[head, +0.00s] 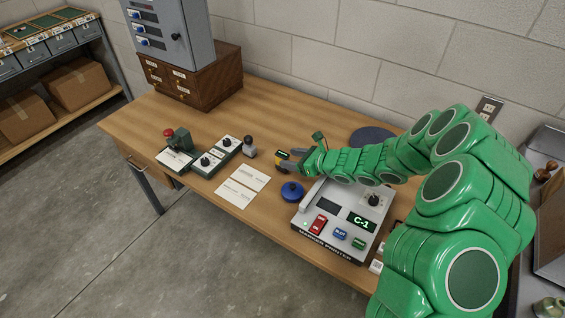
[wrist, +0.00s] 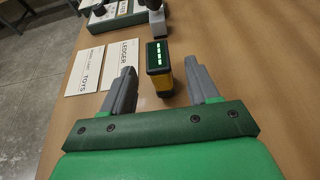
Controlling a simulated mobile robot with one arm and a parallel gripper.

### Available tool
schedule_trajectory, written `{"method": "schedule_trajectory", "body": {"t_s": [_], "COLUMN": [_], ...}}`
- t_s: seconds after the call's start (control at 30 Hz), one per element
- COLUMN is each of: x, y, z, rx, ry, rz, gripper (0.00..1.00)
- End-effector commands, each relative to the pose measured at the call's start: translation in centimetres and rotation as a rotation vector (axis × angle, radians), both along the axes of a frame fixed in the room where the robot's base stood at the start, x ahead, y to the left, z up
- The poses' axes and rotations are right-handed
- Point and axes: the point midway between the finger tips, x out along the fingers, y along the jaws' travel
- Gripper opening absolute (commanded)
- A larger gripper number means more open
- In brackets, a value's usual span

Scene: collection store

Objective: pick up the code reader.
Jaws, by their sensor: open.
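The code reader, which I take to be the small black and yellow device with a lit green display (wrist: 159,57), stands on the wooden table. It also shows in the head view (head: 282,154), partly hidden by my gripper. My gripper (wrist: 161,72) is open and low over the table. In the wrist view the device is between the lines of the two grey fingers, near their tips, with a gap on each side. I cannot tell whether a finger touches it. In the head view my gripper (head: 291,159) reaches in from the right.
Beyond the device stands a grey piece with a dark knob (head: 249,148). A knobbed control box (head: 216,155) and paper cards (head: 242,186) lie left. A blue round thing (head: 292,191) and a label printer (head: 336,232) stand close in front. A wooden drawer box (head: 190,80) is behind.

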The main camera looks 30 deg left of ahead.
Motion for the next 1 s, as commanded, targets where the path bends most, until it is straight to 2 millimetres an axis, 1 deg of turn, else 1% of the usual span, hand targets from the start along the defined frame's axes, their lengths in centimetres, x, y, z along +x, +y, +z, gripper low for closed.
{"method": "schedule_trajectory", "body": {"t_s": [0.27, 0.5, 0.63, 0.73, 0.97, 1.0], "x": [-0.1, -0.2, -0.1, -0.1, 0.0, -0.1], "y": [1.3, 4.2, 5.3, 5.7, 5.7, 5.7], "z": [-0.6, -1.7, -2.1, -2.3, -2.3, -2.3], "rx": [-0.001, 0.000, 0.000, 0.000, 0.000, 0.000], "ry": [0.001, 0.000, -0.001, -0.001, 0.000, 0.000], "rz": [0.002, 0.003, 0.002, 0.001, 0.000, 0.001], "gripper": [0.60, 0.60, 0.60, 0.60, 0.60, 0.55]}}
